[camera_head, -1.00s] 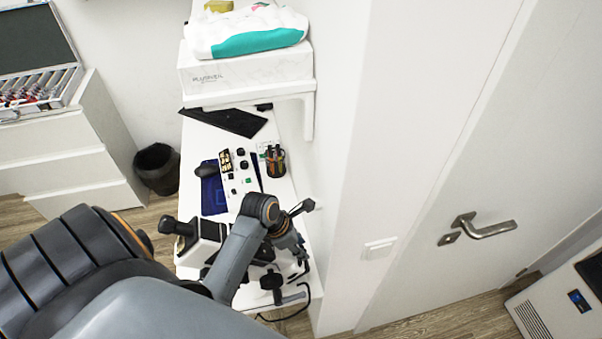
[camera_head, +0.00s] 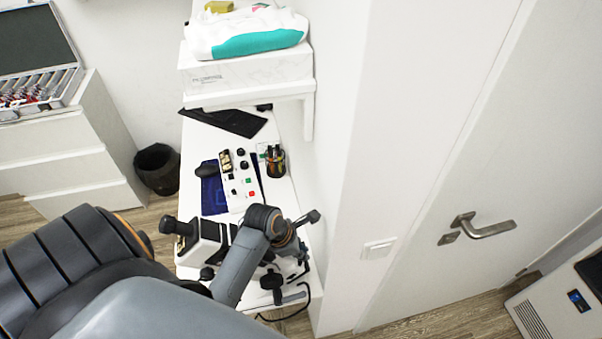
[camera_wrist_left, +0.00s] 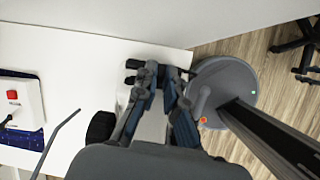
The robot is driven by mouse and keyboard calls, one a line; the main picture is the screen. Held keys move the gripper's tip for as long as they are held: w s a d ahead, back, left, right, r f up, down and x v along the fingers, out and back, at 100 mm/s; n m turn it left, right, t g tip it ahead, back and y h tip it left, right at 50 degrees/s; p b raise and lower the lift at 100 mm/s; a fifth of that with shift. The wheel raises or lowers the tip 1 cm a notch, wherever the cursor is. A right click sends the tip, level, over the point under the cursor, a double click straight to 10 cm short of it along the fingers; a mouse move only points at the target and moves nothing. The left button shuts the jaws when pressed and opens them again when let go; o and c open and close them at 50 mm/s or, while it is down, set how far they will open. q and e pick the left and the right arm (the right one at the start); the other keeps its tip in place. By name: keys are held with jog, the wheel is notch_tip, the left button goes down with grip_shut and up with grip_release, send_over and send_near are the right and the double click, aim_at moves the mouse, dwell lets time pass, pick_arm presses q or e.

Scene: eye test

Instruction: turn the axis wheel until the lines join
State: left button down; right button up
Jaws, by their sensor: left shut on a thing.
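A white and black instrument (camera_head: 205,240) stands on the near part of the white table, with a black knob at its left end. My left arm crosses in front of it and hides much of it. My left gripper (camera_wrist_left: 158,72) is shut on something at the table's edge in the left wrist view. Small dark parts (camera_wrist_left: 132,79) show at its fingertips, but I cannot tell whether they belong to the axis wheel. In the head view the gripper (camera_head: 312,217) is partly hidden by my wrist. I cannot make out the lines. My right gripper is not in view.
A white control panel (camera_head: 239,190) with buttons lies on a blue mat (camera_head: 212,196) farther back on the table. A pen cup (camera_head: 275,163) stands beside it. A white shelf (camera_head: 303,92) and the wall close off the right side. A bin (camera_head: 157,168) stands left.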

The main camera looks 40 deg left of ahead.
pick_arm(q)
jog(key=shift+s+d+f+m+t+y, duration=0.1)
jog(key=shift+s+d+m+t+y, duration=0.4)
jog(key=shift+m, duration=0.6)
jog(key=shift+s, duration=0.1)
jog(key=c, duration=1.4)
grip_release()
jog(key=shift+r, duration=0.25)
jog(key=v, duration=1.1)
jog(key=shift+a+r, duration=0.2)
jog(key=shift+r, duration=0.05)
jog(key=shift+s, duration=0.1)
